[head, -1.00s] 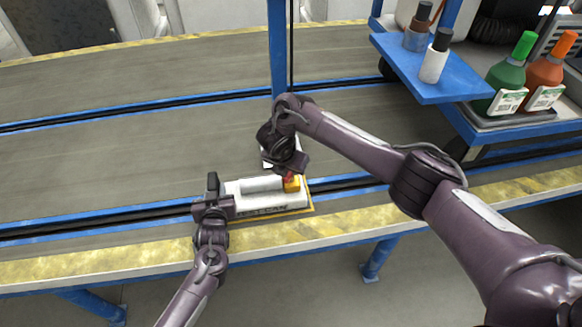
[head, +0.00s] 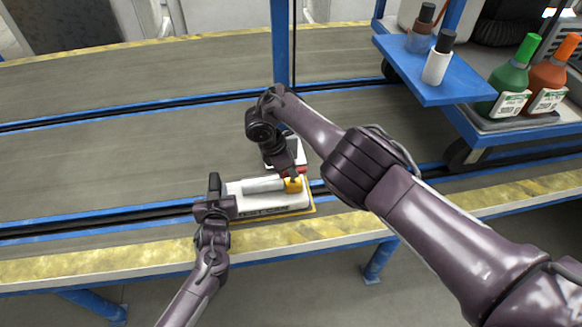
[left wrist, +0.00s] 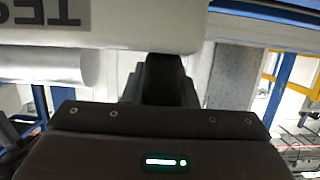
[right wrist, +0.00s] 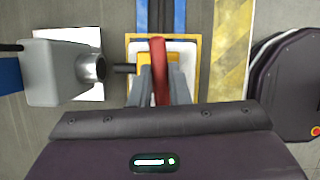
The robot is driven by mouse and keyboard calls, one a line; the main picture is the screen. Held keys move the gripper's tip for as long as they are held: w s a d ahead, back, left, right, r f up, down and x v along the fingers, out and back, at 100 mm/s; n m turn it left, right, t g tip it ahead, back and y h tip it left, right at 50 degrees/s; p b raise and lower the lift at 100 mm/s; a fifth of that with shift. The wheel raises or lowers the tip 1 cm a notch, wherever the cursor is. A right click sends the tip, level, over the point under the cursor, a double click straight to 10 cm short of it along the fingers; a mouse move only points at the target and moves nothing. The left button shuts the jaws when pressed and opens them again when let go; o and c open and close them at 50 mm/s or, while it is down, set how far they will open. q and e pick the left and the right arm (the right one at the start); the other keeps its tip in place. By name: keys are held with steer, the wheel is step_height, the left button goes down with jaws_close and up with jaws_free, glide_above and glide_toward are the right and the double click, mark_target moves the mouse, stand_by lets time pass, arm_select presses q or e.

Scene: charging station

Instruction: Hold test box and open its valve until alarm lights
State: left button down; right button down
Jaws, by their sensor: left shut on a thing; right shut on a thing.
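The test box (head: 262,208) is white with a cylinder on top and lies flat on the bench near its front edge. My left gripper (head: 218,198) is shut on its left end; in the left wrist view the white box (left wrist: 130,22) shows upside-down lettering. At the right end is the valve, with a yellow body (head: 293,186) and a red handle (head: 303,171). My right gripper (head: 292,178) is shut on the red handle, which also shows between its fingers in the right wrist view (right wrist: 158,62). I see no lit alarm light.
A grey device with a round metal nozzle (right wrist: 62,72) stands just behind the valve, mostly hidden in the head view. A blue post (head: 281,50) rises behind. A blue shelf (head: 430,75) with bottles stands at the right. The bench's left side is clear.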

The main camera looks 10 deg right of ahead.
steer(key=shift+d+m, duration=0.1)
steer(key=shift+m, duration=0.5)
arm_select(q)
steer(key=shift+a, duration=0.1)
arm_select(e)
steer(key=c, duration=1.4)
jaws_free()
steer(key=shift+o, duration=0.2)
arm_select(q)
steer(key=c, duration=1.1)
jaws_free()
arm_select(e)
steer(key=v, duration=1.2)
steer(key=shift+w, duration=0.25)
arm_select(q)
steer(key=shift+s, duration=0.15)
